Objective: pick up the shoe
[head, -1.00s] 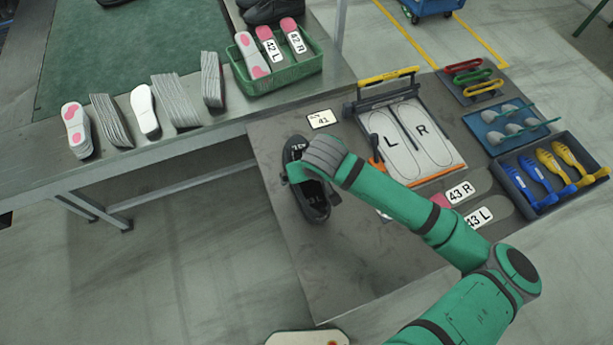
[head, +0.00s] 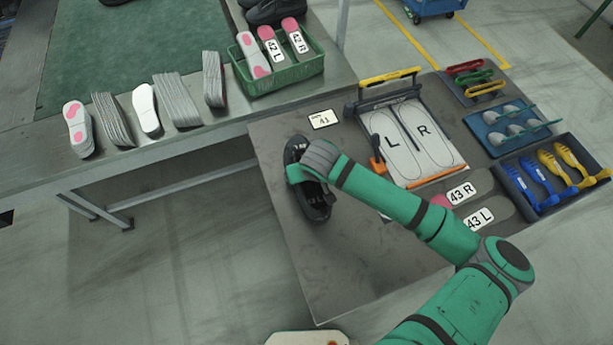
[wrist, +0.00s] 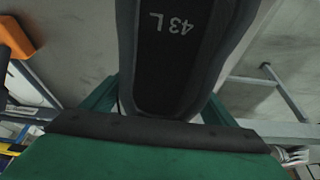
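A dark shoe (head: 318,206) lies on the grey table with its opening facing up. In the wrist view the shoe (wrist: 180,50) fills the middle, and its insole reads "43 L", upside down. My gripper (head: 303,172) is at the shoe, low over it, and covers part of it in the head view. In the wrist view the green fingers of my gripper (wrist: 160,100) stand one on each side of the shoe, and their tips are hidden by it. I cannot tell whether they press on it.
A board marked L and R (head: 408,140) with an orange clip lies right of the shoe. Insoles marked 43 R and 43 L lie nearer. A card marked 41 (head: 323,119) lies behind. The table's front left (head: 335,270) is clear.

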